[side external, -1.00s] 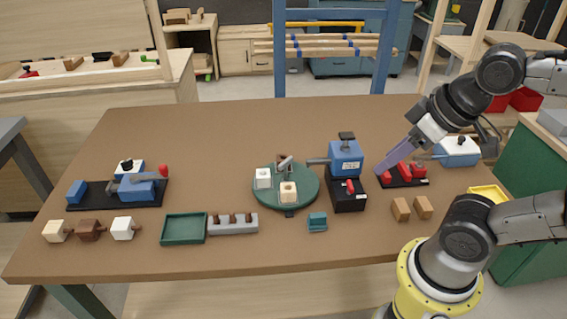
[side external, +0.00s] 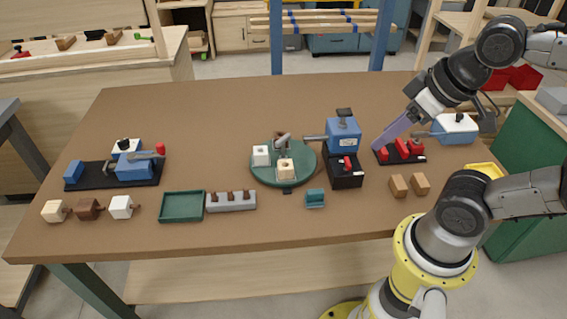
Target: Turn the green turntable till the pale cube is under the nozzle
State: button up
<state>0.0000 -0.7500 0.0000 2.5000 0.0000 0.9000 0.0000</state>
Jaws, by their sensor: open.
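The round green turntable (side external: 301,172) lies in the middle of the table. A cream cube with a dark hole (side external: 286,170) sits on its front part, and a white cube (side external: 261,156) on its left part. A darker brown piece (side external: 279,141) shows at the back, partly hidden by a grey nozzle (side external: 284,139) on an arm from the blue machine (side external: 343,135). The cream cube is nearer the camera than the nozzle, apart from it. My gripper (side external: 376,147), with long purple fingers, is open to the right of the blue machine, away from the turntable. Its fingers overlap in this view.
A black base with red blocks (side external: 402,151) is close by my fingertips; contact cannot be told. A blue and white device (side external: 455,129) stands behind. Two wooden blocks (side external: 410,185), a teal piece (side external: 315,198) and a green tray (side external: 181,206) lie in front.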

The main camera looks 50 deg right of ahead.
dwell(0.4)
jog(key=shift+c, duration=0.4)
jog(key=w+r+m, duration=0.6)
jog(key=m, duration=0.3)
jog(key=m+g, duration=0.6)
jog(key=m, duration=0.3)
send_over(283, 138)
notch_tip(283, 138, down, 10)
notch_tip(283, 138, down, 14)
jog(key=shift+r, duration=0.25)
